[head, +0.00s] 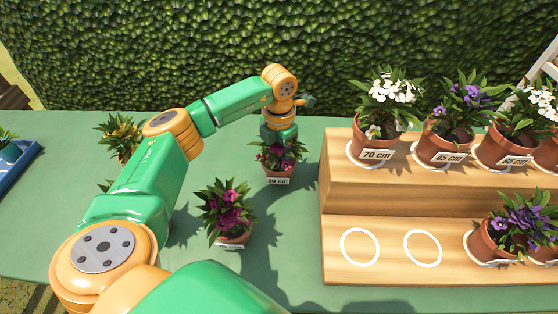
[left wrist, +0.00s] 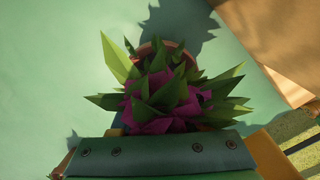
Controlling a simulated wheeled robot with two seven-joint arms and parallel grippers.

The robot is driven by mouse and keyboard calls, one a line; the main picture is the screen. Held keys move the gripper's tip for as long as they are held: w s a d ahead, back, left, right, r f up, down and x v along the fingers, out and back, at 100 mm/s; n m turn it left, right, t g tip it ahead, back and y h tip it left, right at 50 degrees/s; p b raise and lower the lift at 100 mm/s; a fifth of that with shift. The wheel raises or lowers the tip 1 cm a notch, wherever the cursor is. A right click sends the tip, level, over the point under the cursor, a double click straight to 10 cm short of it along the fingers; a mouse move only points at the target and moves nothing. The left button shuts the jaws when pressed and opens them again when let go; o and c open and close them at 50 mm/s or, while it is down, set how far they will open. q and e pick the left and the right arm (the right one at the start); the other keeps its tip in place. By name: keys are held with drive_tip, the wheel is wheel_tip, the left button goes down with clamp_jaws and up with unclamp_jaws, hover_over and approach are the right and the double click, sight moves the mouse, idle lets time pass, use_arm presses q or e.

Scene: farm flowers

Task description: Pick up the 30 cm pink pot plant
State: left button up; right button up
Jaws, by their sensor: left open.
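A pink-flowered pot plant (head: 283,164) with a label that seems to read 30 cm (head: 279,181) stands upright on the green table. My left gripper (head: 280,143) is open and points down right over its leaves, hiding part of the plant. The left wrist view shows its magenta flowers and green leaves (left wrist: 168,92) from above, with the pot rim (left wrist: 165,47) partly covered. The gripper's green body (left wrist: 160,155) fills the bottom of that view. I cannot tell whether the fingers touch the plant. My right gripper is out of view.
A second magenta-flowered pot (head: 230,215) stands nearer, its label unreadable. A yellowish plant (head: 121,135) is behind my left arm. A wooden two-step stand (head: 345,200) at right carries white- and purple-flowered pots, with two empty white rings (head: 360,247) on its lower step. A blue tray (head: 18,165) is far left.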

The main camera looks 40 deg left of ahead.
use_arm(q)
drive_tip(key=shift+s, duration=0.1)
clamp_jaws()
idle(1.2)
